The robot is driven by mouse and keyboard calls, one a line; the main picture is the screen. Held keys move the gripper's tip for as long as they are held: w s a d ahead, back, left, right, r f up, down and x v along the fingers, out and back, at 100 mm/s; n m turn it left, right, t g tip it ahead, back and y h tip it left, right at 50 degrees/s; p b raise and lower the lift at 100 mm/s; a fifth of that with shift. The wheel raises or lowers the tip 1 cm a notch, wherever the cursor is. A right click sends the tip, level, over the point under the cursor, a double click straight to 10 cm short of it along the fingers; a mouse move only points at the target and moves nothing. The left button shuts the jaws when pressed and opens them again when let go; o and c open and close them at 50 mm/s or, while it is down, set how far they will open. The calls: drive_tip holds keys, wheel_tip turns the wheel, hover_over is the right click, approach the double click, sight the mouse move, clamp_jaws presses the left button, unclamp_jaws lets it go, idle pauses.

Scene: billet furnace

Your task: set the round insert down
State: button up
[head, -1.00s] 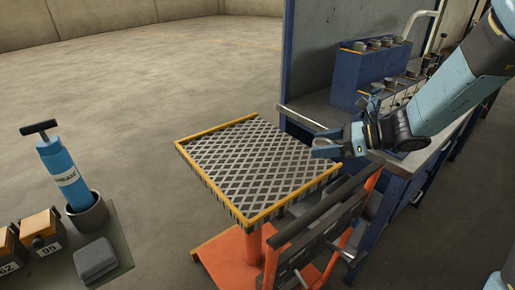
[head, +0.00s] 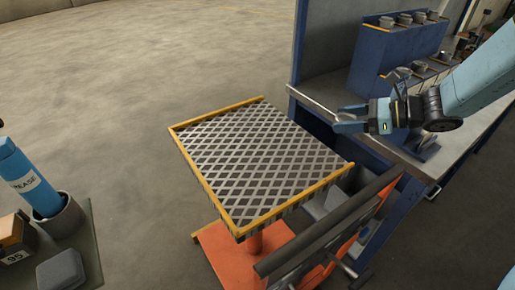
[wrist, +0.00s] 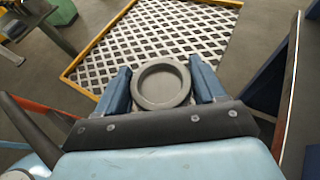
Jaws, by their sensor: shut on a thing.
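My gripper (head: 345,120) is shut on the round insert (wrist: 162,84), a grey ring-rimmed disc with a shallow recess, seen between the two blue fingers in the wrist view. In the head view the insert is hard to make out at the fingertips. The gripper is in the air near the right back side of a grated table (head: 178,128) with a yellow rim on an orange stand. In the wrist view the grating (wrist: 150,37) lies beyond the fingers, and it looks bare.
A blue workbench (head: 398,165) stands on the right, with a blue stepped rack (head: 385,65) bearing several round pieces. A dark rail (head: 325,225) runs along the table's front right. A blue grease canister (head: 28,180) stands at left. Open floor lies behind the table.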

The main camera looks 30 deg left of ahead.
drive_tip(key=s+x, duration=0.1)
drive_tip(key=x, duration=0.9)
hover_over(288, 153)
drive_tip(key=d, duration=0.1)
wheel_tip(288, 153, down, 4)
drive_tip(key=shift+d+f, duration=0.1)
drive_tip(key=shift+f, duration=0.15)
drive_tip(key=shift+a+f, duration=0.55)
drive_tip(key=shift+f, duration=0.15)
drive_tip(key=shift+a+f, duration=0.15)
drive_tip(key=shift+f, duration=1.5)
drive_tip(key=o, duration=1.6)
drive_tip(key=v, duration=1.2)
